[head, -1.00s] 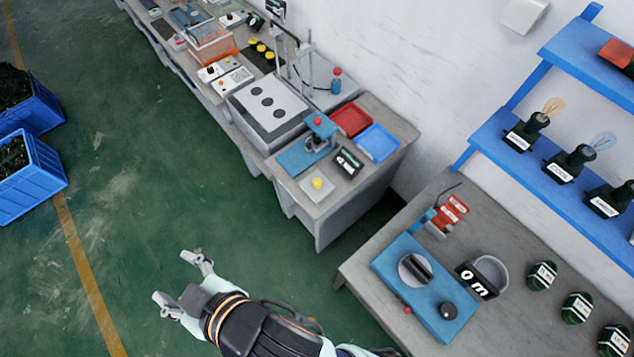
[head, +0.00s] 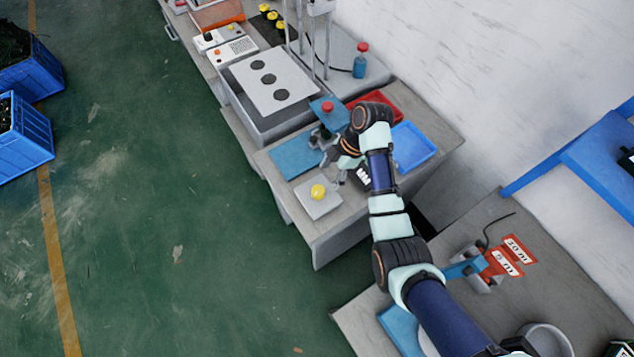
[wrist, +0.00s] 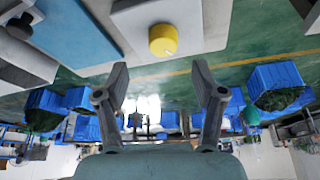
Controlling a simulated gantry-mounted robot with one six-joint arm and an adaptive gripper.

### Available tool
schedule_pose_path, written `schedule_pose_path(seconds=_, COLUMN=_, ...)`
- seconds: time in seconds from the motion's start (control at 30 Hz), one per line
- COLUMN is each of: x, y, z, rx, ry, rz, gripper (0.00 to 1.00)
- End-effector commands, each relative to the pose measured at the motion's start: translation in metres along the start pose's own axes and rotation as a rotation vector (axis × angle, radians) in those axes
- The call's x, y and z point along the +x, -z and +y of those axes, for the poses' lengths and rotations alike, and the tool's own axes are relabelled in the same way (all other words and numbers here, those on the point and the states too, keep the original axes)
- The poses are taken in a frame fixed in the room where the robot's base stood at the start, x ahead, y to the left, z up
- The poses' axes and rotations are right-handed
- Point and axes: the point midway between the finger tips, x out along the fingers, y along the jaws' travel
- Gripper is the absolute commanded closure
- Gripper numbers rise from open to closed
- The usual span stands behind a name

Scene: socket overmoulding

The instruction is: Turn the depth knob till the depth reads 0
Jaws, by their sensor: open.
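A yellow knob (head: 318,191) stands on a pale square plate (head: 317,206) near the front of the grey bench. In the wrist view the yellow knob (wrist: 162,40) has a small mark on top and lies beyond my fingertips, roughly midway between them and apart from them. My gripper (wrist: 160,82) is open and empty. In the head view my gripper (head: 333,168) is behind and right of the knob, beside a blue base plate. A black display with white letters "MM" (head: 363,177) is partly hidden by my arm, and no depth number can be read.
A blue-topped press with a red button (head: 328,107) stands close behind my gripper. A red tray (head: 398,97) and a blue tray (head: 411,148) lie to the right. Green floor is clear in front of the bench.

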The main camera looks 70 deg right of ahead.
Motion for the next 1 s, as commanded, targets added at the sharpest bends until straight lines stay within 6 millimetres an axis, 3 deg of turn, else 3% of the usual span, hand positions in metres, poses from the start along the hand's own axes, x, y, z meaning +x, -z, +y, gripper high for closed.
schedule_pose_path(seconds=0.17, x=0.005, y=0.0, z=0.0, rx=-0.004, ry=0.002, rz=0.001, gripper=0.31)
schedule_pose_path(seconds=0.53, x=0.068, y=0.0, z=0.0, rx=-0.003, ry=0.001, rz=0.0, gripper=0.31)
schedule_pose_path(seconds=0.87, x=0.077, y=0.001, z=0.0, rx=-0.002, ry=-0.001, rz=-0.001, gripper=0.31)
schedule_pose_path(seconds=1.0, x=0.076, y=0.001, z=0.0, rx=-0.002, ry=-0.001, rz=-0.001, gripper=0.49)
